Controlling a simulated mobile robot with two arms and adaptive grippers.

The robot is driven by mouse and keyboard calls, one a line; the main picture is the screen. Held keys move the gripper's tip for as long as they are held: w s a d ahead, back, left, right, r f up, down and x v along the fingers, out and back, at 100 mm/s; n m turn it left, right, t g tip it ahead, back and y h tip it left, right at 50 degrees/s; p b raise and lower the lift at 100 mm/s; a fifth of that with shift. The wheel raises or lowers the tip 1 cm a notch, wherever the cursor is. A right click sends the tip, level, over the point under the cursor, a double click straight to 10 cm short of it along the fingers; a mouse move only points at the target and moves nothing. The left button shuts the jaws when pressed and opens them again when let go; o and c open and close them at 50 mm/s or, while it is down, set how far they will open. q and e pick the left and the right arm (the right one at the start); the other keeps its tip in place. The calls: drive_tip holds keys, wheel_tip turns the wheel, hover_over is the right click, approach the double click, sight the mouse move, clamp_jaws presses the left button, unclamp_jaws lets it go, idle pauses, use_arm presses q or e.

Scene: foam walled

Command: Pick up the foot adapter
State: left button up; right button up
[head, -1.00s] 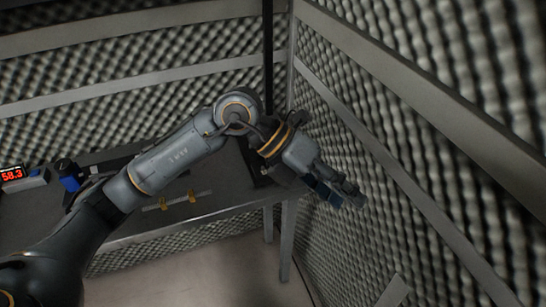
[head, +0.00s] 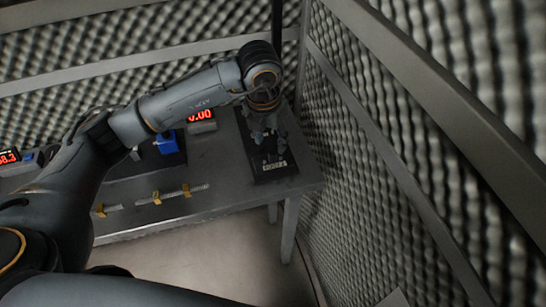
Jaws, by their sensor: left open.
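My left gripper (head: 271,146) points down over a dark rectangular plate (head: 275,176) with pale lettering at the right end of the grey table. It is open, and I see nothing held in it. Its fingers hide part of the plate, and I cannot tell whether they touch anything there. I cannot make out which thing is the foot adapter; it may be small or hidden behind the gripper. My right gripper is out of view.
The grey table (head: 222,181) carries a blue block (head: 167,144), a red-digit display (head: 200,116), another display (head: 9,157) at far left, and a rod with yellow clips (head: 155,197). Foam walls (head: 385,190) close off the back and right.

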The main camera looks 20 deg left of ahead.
sight(272, 152)
use_arm(q)
drive_tip(key=shift+f+p, duration=0.45)
drive_tip(key=shift+f, duration=0.1)
drive_tip(key=f, duration=0.1)
drive_tip(key=f+p, duration=0.1)
drive_tip(key=f, duration=0.1)
drive_tip(key=shift+w+d+f, duration=0.15)
drive_tip(key=shift+w+f, duration=0.05)
drive_tip(key=shift+f, duration=0.35)
drive_tip(key=c, duration=0.9)
clamp_jaws()
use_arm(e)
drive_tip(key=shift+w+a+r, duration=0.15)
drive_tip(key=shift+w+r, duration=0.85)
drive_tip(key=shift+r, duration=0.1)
